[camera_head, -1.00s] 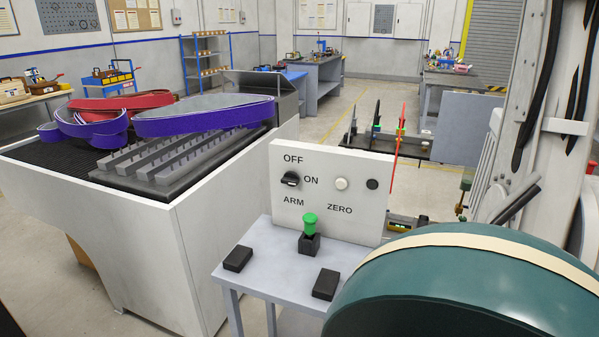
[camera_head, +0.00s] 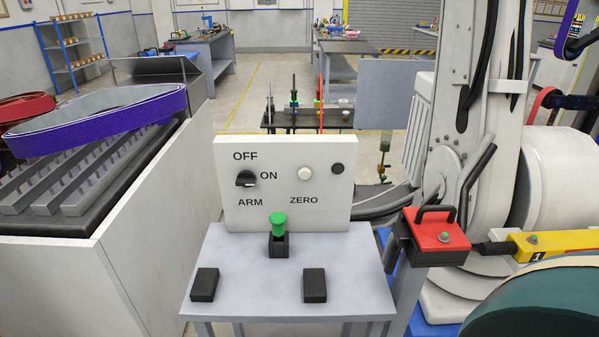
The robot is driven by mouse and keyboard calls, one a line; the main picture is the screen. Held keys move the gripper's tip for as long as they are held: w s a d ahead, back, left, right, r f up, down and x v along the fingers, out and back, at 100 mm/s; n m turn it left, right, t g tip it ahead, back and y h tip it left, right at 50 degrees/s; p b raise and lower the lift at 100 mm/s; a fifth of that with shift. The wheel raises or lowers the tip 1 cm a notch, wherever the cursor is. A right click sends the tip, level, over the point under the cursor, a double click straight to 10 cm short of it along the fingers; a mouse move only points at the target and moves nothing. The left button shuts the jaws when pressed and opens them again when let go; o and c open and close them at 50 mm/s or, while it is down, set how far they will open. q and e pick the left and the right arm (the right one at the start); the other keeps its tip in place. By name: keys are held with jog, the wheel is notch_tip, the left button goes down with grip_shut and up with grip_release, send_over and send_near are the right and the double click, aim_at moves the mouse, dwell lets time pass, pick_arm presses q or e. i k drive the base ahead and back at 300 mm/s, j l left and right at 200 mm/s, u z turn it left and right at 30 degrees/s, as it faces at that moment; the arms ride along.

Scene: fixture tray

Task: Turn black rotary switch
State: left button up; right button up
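The black rotary switch (camera_head: 245,179) is on the left part of a white upright panel (camera_head: 325,213). It sits between the printed OFF above, ON to its right and ARM below. A pale line on its knob seems to point sideways toward ON, but it is too small to be sure. A white round button (camera_head: 304,174) is above the word ZERO, with a dark round part (camera_head: 337,168) to its right. Neither of my grippers shows in the head view, and nothing covers the switch.
The panel stands on a grey table (camera_head: 258,286) with a green-topped knob (camera_head: 277,221) and two black blocks (camera_head: 205,284) (camera_head: 314,284). A white bench (camera_head: 155,235) is at left. A red box (camera_head: 436,230), large white machine (camera_head: 466,180) and teal drum (camera_head: 540,314) crowd the right.

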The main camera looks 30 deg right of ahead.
aim_at(246, 178)
jog(key=i+j+z, duration=0.2)
jog(key=z, duration=0.3)
jog(key=i+j+z, duration=0.3)
jog(key=z, duration=0.2)
